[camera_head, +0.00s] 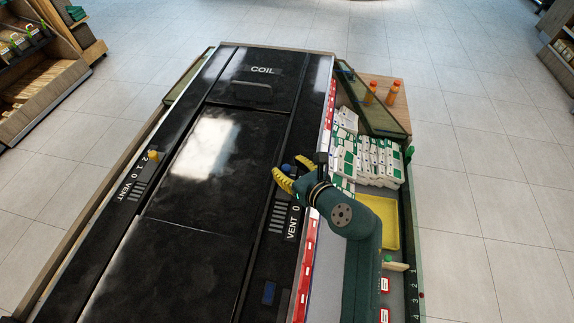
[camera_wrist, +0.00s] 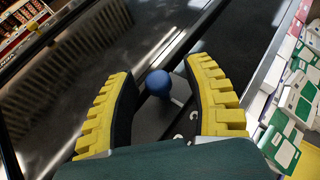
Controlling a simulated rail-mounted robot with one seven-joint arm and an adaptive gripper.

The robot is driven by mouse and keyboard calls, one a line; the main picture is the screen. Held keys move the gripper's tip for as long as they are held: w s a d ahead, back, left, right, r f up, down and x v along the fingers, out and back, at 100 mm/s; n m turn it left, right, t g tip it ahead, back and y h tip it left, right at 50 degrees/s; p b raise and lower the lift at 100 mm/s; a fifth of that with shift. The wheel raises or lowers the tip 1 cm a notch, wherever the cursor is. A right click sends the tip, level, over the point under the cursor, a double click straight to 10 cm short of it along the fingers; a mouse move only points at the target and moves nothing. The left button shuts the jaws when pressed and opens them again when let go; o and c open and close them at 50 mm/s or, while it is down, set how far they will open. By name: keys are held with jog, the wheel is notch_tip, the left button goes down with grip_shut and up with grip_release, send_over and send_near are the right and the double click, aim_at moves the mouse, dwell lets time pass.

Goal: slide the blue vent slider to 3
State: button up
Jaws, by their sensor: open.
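The blue vent slider knob (camera_head: 286,168) sits on the right side of the black machine top, above the slotted vent (camera_head: 278,216) marked "VENT 0". My gripper (camera_head: 287,181) is over that side, with its yellow fingers by the knob. In the wrist view the blue knob (camera_wrist: 158,83) shows between the two spread fingertips of my gripper (camera_wrist: 161,82). The gripper is open, with a gap on each side of the knob. Part of the slider's scale is hidden by my gripper and arm in the head view.
A second vent with a yellow knob (camera_head: 153,156) is on the left side, near a "2" mark. A "COIL" panel with a handle (camera_head: 251,91) is at the far end. White and green boxes (camera_head: 375,158) and a yellow tray (camera_head: 380,222) lie to the right of the machine.

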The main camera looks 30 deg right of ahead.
jog(key=v, duration=1.1)
